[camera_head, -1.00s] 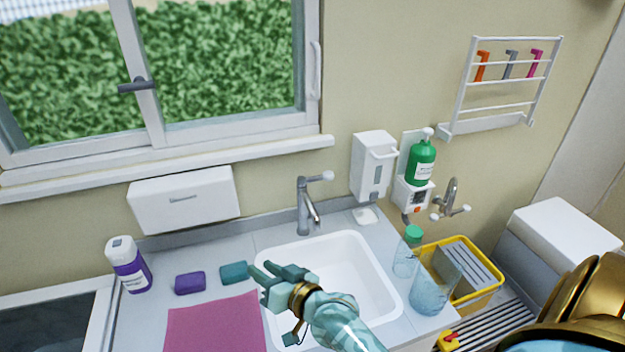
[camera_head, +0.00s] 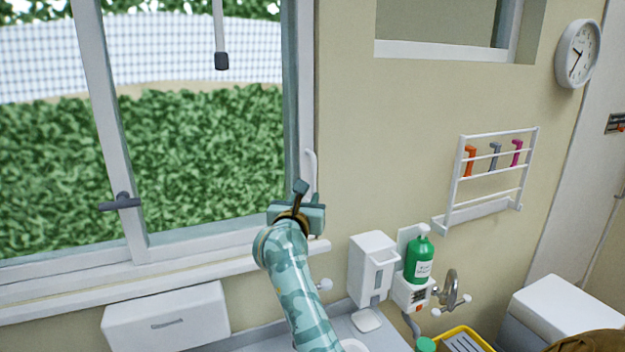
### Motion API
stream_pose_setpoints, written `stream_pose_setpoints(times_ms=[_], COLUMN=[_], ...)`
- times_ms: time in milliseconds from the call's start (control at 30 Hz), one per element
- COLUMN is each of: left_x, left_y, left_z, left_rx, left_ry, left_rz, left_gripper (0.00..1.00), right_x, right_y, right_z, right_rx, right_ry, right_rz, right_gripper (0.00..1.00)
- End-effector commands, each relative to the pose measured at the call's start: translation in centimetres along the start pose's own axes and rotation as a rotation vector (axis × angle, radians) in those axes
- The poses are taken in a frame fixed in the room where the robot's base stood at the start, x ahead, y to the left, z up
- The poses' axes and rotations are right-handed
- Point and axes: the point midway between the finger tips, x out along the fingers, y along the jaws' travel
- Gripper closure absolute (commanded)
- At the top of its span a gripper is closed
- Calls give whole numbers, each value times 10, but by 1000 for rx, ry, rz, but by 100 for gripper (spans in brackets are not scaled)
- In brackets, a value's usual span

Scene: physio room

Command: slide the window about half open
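The sliding window (camera_head: 115,130) fills the upper left, with white frames and greenery behind the glass. Its right pane reaches the right jamb, and I see no open gap there. A pale upright pull handle (camera_head: 311,170) is at that right edge. A grey latch (camera_head: 120,203) sits on the middle stile. My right gripper (camera_head: 299,196) is in front of the window's lower right corner, just below and left of the pull handle, overlapping its lower end in the picture. I cannot tell whether it touches the handle. Its fingers are seen from behind, their gap hidden. My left gripper is out of view.
Below the sill (camera_head: 170,285) are a white wall box (camera_head: 168,318) and the counter. Right of my arm are a soap dispenser (camera_head: 372,266), a green bottle (camera_head: 419,258) and a wall tap (camera_head: 451,292). A rack (camera_head: 487,180) hangs further right. A grey-tipped rod (camera_head: 221,60) hangs before the glass.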

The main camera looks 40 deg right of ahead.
Motion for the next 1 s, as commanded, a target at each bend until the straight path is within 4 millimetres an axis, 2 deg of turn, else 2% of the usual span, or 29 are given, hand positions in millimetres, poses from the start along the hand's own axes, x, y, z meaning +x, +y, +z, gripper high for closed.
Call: stream_pose_setpoints(times_ms=[33,200,400,600,833,867,900,967,1000], left_x=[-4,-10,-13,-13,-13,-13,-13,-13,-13], left_y=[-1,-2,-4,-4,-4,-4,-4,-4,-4], left_z=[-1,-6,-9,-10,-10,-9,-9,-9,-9], left_rx=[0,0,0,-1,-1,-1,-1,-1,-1], left_ry=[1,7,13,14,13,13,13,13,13], left_rz=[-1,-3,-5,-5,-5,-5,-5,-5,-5], left_gripper=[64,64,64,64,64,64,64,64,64], right_x=[14,56,91,104,105,105,105,105,105], right_y=[0,-1,0,0,0,0,0,0,0], right_z=[3,3,2,1,0,0,0,0,0], right_rx=[-5,-5,-5,-3,-3,-3,-3,-4,-4], right_ry=[-1,-2,-2,-2,-2,-2,-2,-2,-2], right_rz=[-3,-3,-1,0,0,0,0,0,0], right_gripper=[70,70,70,70,70,73,84,100,100])
